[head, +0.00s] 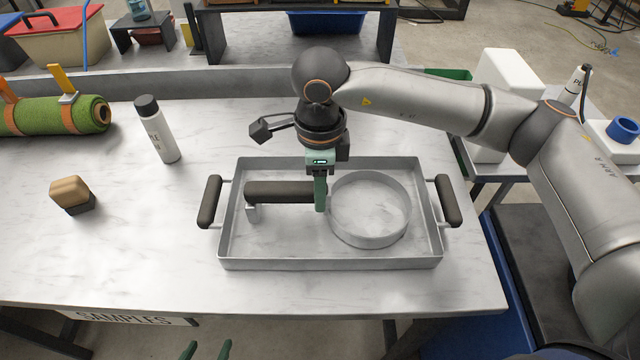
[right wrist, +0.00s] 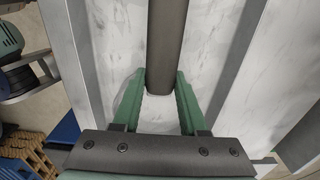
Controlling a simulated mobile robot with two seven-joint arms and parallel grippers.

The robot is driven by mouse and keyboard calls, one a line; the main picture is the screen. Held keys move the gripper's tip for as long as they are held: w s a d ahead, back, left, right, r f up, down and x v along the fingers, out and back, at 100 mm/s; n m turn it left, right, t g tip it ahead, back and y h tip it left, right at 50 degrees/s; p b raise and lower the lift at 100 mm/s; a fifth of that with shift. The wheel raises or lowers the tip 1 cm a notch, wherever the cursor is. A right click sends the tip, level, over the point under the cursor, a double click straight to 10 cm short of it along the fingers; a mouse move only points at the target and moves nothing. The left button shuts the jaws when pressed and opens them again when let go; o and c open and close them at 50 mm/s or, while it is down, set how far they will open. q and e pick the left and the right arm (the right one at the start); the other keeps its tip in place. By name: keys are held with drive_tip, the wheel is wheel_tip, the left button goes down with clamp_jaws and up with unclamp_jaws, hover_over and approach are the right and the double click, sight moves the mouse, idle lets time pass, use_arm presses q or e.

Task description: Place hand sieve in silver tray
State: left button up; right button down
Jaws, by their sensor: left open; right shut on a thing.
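The silver tray (head: 330,264) stands on the white table, with a dark handle at each end. The hand sieve (head: 371,240) is inside the tray's walls, its round rim to the right and its dark handle (head: 280,192) pointing left. I cannot tell whether it bears fully on the tray floor. My right gripper (head: 321,200) reaches down from above and is shut on the sieve's handle near the rim. The right wrist view shows the handle (right wrist: 166,45) between the green fingers (right wrist: 160,100). My left gripper (head: 208,352) is open and empty at the bottom edge, before the table.
A bottle (head: 157,130) stands left of the tray. A brush-like block (head: 71,193) lies further left. A green turf roll (head: 50,116) lies at the far left. A dark shelf (head: 225,30) stands behind. The table left of the tray is mostly clear.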

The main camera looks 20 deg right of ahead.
drive_tip(key=shift+f+b, duration=0.25)
drive_tip(key=shift+b, duration=0.05)
drive_tip(key=c, duration=0.8)
unclamp_jaws()
drive_tip(key=shift+r, duration=0.1)
drive_tip(key=o, duration=0.3)
drive_tip(key=shift+o, duration=0.3)
drive_tip(key=shift+r, duration=0.1)
